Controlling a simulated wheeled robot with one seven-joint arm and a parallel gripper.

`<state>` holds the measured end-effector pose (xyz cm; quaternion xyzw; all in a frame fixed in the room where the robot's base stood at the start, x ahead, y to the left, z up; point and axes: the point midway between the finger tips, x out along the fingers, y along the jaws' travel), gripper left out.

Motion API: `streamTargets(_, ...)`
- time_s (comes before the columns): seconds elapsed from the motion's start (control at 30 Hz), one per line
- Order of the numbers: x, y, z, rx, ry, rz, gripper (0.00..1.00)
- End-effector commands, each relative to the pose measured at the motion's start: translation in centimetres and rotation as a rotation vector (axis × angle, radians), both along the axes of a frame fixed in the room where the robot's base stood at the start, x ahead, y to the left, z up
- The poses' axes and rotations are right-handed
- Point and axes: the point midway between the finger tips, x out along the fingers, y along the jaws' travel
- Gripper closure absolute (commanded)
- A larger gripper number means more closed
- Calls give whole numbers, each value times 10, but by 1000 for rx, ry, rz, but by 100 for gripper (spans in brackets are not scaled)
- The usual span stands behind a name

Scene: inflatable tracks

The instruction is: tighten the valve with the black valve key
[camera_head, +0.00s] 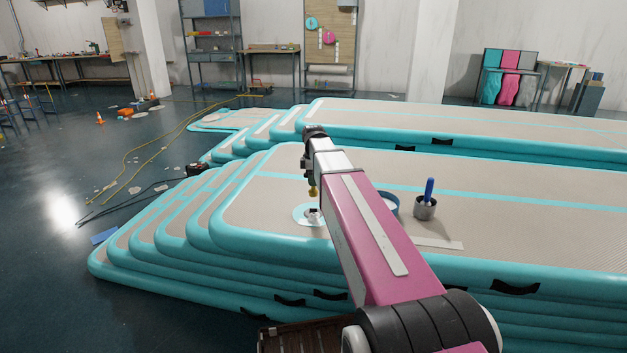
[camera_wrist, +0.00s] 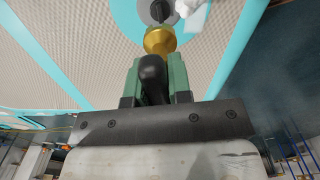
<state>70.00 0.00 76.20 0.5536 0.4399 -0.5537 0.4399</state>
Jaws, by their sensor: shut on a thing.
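The valve (camera_head: 313,214) is a small grey and dark fitting on a pale round patch near the near left corner of the top inflatable track (camera_head: 280,180). In the wrist view the valve (camera_wrist: 158,10) is at the top edge, partly cut off. My gripper (camera_wrist: 157,78) has green fingers shut on the black handle of the valve key (camera_wrist: 152,72). The key's brass end (camera_wrist: 160,40) points towards the valve and overlaps its near edge in this view. In the head view the brass end (camera_head: 312,191) hangs just above the valve; contact cannot be told.
A pale strip (camera_head: 430,242) lies nearby. A white piece (camera_wrist: 195,16) lies beside the valve. Cables (camera_head: 135,165) cross the floor at left.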

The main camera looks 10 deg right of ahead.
Motion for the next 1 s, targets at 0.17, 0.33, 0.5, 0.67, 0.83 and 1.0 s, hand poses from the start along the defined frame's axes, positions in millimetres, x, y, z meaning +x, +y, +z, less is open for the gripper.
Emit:
streamTargets(0.17,0,0,-5,0,1,-1,100)
streamTargets(0.33,0,0,-13,0,1,-1,100)
streamTargets(0.5,0,0,-25,0,1,-1,100)
streamTargets(0.67,0,0,-36,0,1,-1,100)
streamTargets(0.83,0,0,-48,0,0,-1,100)
streamTargets(1.0,0,0,-56,0,1,-1,100)
